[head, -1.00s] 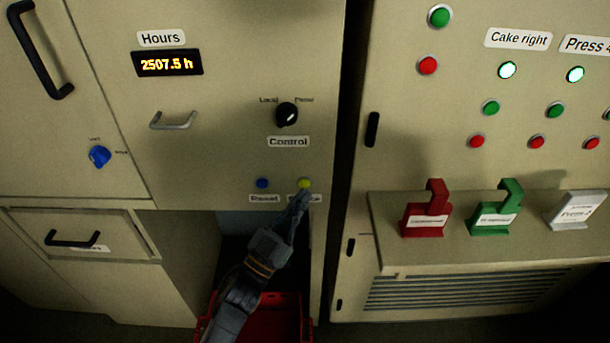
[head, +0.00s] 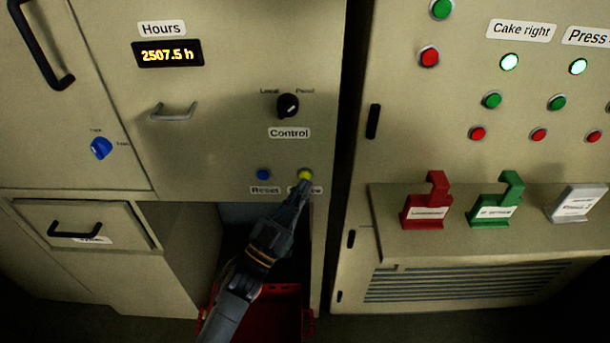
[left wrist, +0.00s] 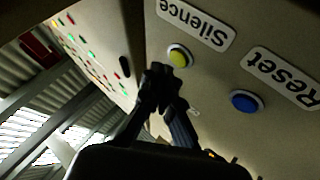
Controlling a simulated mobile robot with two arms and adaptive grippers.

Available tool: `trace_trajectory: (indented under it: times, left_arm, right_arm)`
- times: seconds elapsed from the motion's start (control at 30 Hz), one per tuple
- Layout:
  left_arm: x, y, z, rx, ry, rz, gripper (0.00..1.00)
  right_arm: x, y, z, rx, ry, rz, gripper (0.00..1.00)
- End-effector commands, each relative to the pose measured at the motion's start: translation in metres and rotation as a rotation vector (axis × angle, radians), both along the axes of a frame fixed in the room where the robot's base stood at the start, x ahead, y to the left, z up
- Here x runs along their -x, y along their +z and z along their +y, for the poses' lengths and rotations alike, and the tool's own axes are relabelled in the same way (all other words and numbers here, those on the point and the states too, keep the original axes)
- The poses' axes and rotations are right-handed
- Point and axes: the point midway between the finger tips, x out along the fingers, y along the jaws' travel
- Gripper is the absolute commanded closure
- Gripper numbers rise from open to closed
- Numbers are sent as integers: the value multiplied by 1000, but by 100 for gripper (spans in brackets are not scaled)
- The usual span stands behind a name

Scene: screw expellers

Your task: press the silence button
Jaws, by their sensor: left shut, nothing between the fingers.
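The silence button is a small yellow button (head: 305,175) on the beige cabinet panel; it also shows in the left wrist view (left wrist: 180,56) as a yellow-green cap in a pale ring, beside the "Silence" label (left wrist: 196,22). My left gripper (head: 303,187) is shut and empty. Its tips are just below the button in the head view and partly cover its label. In the left wrist view the shut fingertips (left wrist: 160,72) are close to the button, with its cap still in sight. I cannot tell whether they touch. My right gripper is not in view.
A blue Reset button (head: 263,175) is just left of the yellow one. The black Control knob (head: 288,105) is above. A red crate (head: 272,316) sits in the opening below. The right cabinet's ledge (head: 400,245) holds red, green and grey tag holders.

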Motion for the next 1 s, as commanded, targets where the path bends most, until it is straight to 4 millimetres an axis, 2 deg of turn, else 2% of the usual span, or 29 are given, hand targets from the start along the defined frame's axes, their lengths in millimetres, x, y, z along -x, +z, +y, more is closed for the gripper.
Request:
trace_trajectory:
  times: [1.0]
  left_arm:
    - [-8,0,0,0,0,0,100]
  right_arm:
    - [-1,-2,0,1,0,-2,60]
